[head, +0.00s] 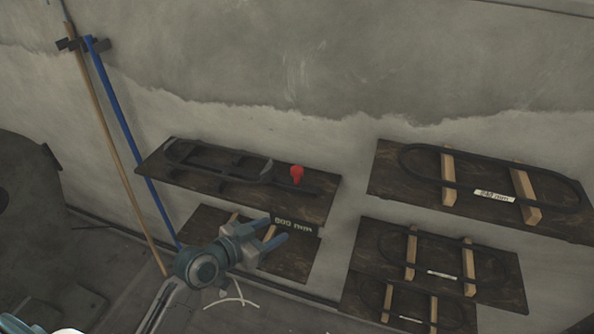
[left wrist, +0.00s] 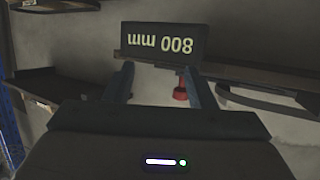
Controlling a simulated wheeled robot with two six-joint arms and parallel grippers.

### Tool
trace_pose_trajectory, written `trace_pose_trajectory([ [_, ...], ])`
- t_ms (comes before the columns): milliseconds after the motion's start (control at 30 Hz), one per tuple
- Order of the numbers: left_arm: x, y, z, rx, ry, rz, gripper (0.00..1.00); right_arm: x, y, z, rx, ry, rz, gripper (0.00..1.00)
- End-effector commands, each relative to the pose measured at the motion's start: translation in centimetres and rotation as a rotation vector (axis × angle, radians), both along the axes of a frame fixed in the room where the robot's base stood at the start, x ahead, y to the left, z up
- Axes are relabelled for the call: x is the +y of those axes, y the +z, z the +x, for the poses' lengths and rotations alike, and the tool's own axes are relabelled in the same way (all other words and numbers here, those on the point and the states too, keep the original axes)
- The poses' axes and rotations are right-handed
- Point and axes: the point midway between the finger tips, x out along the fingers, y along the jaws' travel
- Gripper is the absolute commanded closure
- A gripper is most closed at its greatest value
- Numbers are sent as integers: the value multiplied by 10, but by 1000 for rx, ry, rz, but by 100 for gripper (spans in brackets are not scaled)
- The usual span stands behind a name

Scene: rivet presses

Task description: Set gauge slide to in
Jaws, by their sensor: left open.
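The gauge is on the upper left shelf board (head: 235,190): a dark oval frame (head: 215,160) with a red knob (head: 297,174) standing at its right end. The red knob also shows in the left wrist view (left wrist: 180,88), between my fingers but beyond them. A black "800 mm" plate (head: 293,224) sits at the board's front edge, and it appears upside down in the left wrist view (left wrist: 163,42). My left gripper (head: 284,226) is open and empty, below and in front of the knob, close to the plate. My right gripper is out of view.
A lower left board (head: 300,262) with wooden bars lies under the gauge. Other boards with dark oval hoops are at right: an upper one (head: 400,185) and a middle one (head: 365,235). A brown pole and a blue pole (head: 115,110) lean on the wall at left.

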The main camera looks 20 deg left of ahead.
Motion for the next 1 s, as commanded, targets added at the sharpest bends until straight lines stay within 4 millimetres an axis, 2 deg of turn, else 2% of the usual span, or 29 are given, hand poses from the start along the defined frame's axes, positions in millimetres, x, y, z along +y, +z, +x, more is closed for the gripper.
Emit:
trace_pose_trajectory([
  [33, 4, 17, 18, -75, 2, -29, 50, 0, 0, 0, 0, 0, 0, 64],
  [100, 10, 38, 37, -168, 14, -71, 50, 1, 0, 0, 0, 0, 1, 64],
  [200, 19, 59, 53, -254, 34, -111, 50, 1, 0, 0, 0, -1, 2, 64],
  [300, 22, 67, 62, -289, 47, -132, 50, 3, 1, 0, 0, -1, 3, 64],
  [467, 17, 71, 77, -296, 52, -138, 50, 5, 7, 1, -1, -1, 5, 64],
  [800, -10, 72, 134, -293, 49, -138, 50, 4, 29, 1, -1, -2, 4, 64],
  [1000, -19, 69, 154, -292, 49, -136, 50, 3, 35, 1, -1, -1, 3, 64],
])
